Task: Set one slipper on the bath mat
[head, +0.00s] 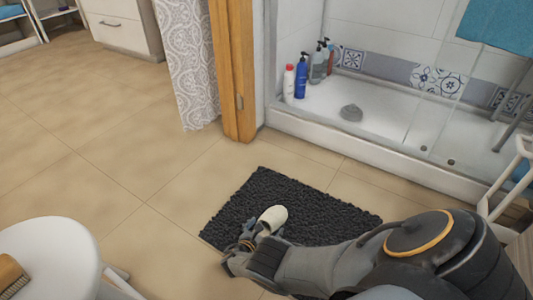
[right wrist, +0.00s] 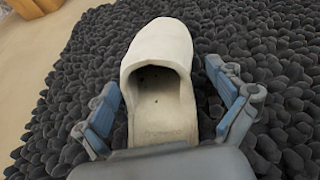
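A white slipper (head: 272,218) is at the dark grey bath mat (head: 305,196), its closed toe pointing away from my right gripper. In the right wrist view the slipper (right wrist: 160,75) appears upright over the shaggy mat (right wrist: 270,60), its opening facing my gripper. My right gripper (right wrist: 174,100) is open, with one finger on each side of the slipper and visible gaps between. In the head view the right gripper (head: 252,232) is low over the mat's near left part. The slipper's heel end is partly hidden by the gripper. My left gripper is not in view.
A shower tray (head: 345,130) with several bottles (head: 302,75) stands behind the mat. A wooden post (head: 233,75) and a patterned curtain (head: 188,60) are at its left. A round white stool or table (head: 50,255) is at the near left. Floor at left is clear.

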